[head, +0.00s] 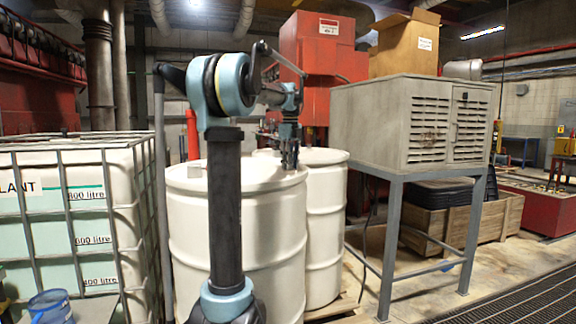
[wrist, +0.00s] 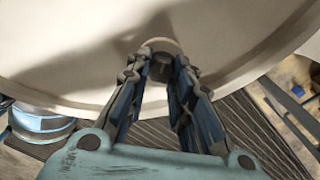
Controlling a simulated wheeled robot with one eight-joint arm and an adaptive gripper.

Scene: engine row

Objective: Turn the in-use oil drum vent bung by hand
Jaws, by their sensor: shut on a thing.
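Two off-white drums stand close together in the head view, a front drum (head: 275,235) and a rear drum (head: 327,230). My gripper (head: 289,165) points down at the right side of the front drum's lid, near the rim. In the wrist view, my gripper (wrist: 161,72) has its fingers closed around a small dark grey bung (wrist: 161,66) on the pale drum lid (wrist: 75,60), close to the lid's edge. The fingers hide much of the bung. A small grey fitting (head: 194,171) shows on the front drum's lid at left, partly beside my arm.
A caged white tank (head: 75,215) stands left of the drums. A grey louvred cabinet on legs (head: 410,125) stands to the right. A blue bucket (head: 50,307) is at lower left. A floor grating (head: 530,295) lies at lower right, with bare floor beside it.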

